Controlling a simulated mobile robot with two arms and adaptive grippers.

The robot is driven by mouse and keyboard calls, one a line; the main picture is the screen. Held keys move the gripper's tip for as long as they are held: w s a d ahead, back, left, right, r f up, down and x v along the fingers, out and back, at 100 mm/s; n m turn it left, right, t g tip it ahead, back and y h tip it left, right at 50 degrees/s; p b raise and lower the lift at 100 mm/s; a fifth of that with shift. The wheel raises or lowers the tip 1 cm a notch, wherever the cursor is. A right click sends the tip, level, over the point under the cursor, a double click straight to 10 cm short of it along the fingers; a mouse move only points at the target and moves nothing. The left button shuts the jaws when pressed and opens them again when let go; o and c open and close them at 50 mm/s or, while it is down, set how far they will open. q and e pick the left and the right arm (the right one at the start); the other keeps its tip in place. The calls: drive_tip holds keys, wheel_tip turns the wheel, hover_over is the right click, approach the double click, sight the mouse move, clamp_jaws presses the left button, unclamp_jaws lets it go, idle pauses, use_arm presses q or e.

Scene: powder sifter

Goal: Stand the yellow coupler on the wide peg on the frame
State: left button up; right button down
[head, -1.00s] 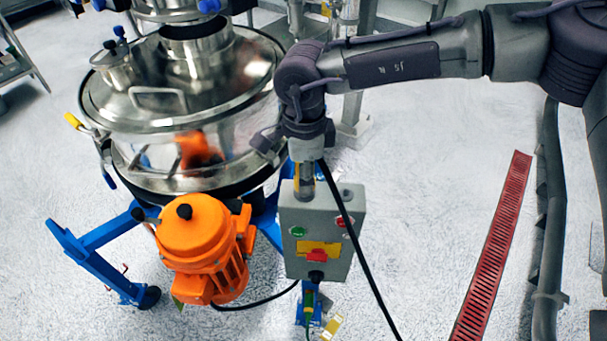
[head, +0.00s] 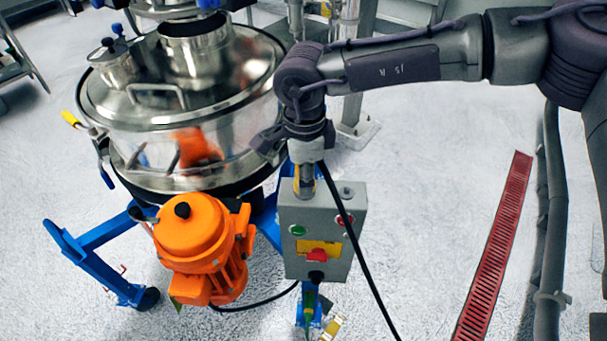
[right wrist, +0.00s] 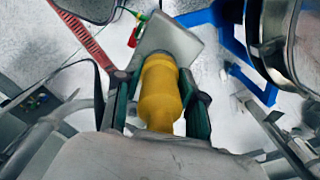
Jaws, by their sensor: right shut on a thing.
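The yellow coupler (right wrist: 160,92) is a stepped cylinder in the right wrist view. It sits between the two fingers of my right gripper (right wrist: 158,98), which is shut on it. In the head view my right gripper (head: 304,178) points down over the top left of the grey control box, and only a sliver of yellow shows there. The grey control box (head: 318,222) is on the blue frame (head: 88,240). A short round stub (head: 346,191) stands on the box top, right of the gripper. I cannot tell whether it is the wide peg. The coupler's lower end is hidden. My left gripper is not in view.
An orange motor (head: 200,240) stands left of the box, below the steel sifter drum (head: 180,90). A red floor grate (head: 495,245) lies right, with clear floor between.

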drive_tip(key=shift+f, duration=0.2)
drive_tip(key=c, duration=0.6)
unclamp_jaws()
